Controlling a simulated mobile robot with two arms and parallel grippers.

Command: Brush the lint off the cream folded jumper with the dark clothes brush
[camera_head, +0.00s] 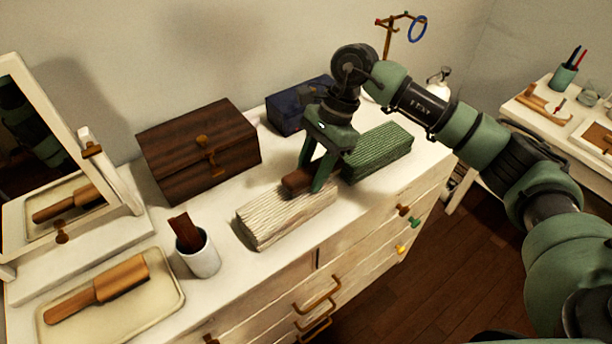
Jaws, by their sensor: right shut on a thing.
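The cream folded jumper (276,218) lies as a ribbed block near the front edge of the dresser top, in the middle of the head view. My right gripper (312,178) reaches down over its far right end. It is shut on a dark brown brush (297,181), which is at the jumper's upper surface; I cannot tell whether the two touch. The gripper hides part of the brush. No lint can be made out on the jumper. My left gripper is not in view.
A wooden box (199,150), white cup (199,256), mirror (75,135) and tray (161,310) with a lighter wooden brush (100,289) stand left. A stand (388,40) holds a blue ring.

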